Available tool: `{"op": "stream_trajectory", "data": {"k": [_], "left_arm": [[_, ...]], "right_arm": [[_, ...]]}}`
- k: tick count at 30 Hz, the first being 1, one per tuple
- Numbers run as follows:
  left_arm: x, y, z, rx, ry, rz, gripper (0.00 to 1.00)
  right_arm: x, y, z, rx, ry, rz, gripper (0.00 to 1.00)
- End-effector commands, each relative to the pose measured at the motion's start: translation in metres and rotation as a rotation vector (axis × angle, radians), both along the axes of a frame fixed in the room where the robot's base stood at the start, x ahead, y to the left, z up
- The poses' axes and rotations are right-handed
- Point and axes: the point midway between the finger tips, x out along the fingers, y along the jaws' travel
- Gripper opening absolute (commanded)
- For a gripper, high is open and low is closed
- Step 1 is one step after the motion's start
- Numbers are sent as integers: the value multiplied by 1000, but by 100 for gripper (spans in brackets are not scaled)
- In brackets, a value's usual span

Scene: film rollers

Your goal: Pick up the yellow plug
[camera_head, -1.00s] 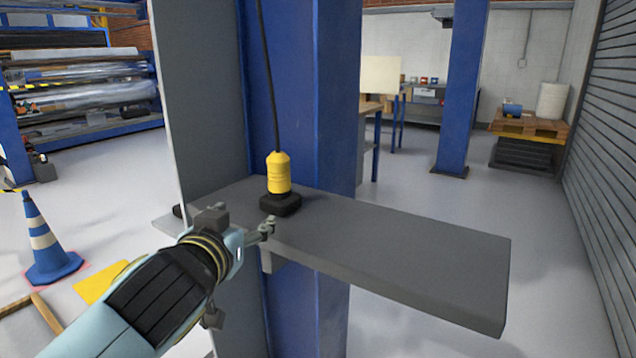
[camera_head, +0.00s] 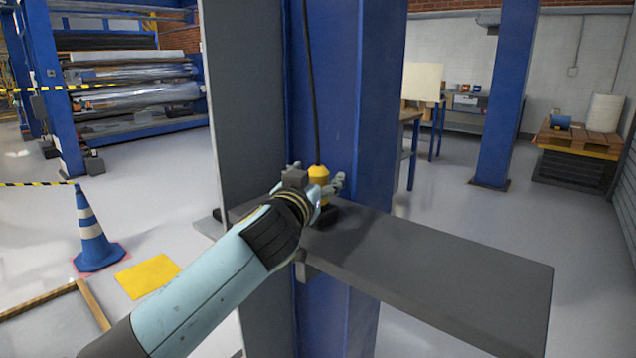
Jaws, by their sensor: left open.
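The yellow plug (camera_head: 318,174) stands upright on a black base on the grey shelf (camera_head: 430,275). A black cable runs up from its top. My left gripper (camera_head: 325,182) is at the plug, with its fingers open on either side of it. One finger shows to the right of the plug, and the other is at its left. The lower part of the plug and part of its black base are hidden behind the gripper. My right gripper is not in view.
A blue column (camera_head: 360,120) and a grey upright panel (camera_head: 243,100) stand right behind and left of the plug. The shelf's right part is bare. A blue cone (camera_head: 92,235) stands on the floor at the left, near a yellow floor patch (camera_head: 147,276).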

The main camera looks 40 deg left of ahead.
Motion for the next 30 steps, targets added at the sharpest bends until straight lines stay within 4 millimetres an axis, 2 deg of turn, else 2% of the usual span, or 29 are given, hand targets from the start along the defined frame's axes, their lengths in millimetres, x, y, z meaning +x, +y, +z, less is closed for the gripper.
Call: {"op": "stream_trajectory", "data": {"k": [8,11,23,30], "left_arm": [[6,2,-1,-1,1,0,66],[6,2,-1,-1,1,0,56],[6,2,-1,-1,1,0,3],[6,2,0,-1,1,0,1]], "right_arm": [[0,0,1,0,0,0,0],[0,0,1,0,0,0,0],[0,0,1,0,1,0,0],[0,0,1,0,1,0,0]]}}
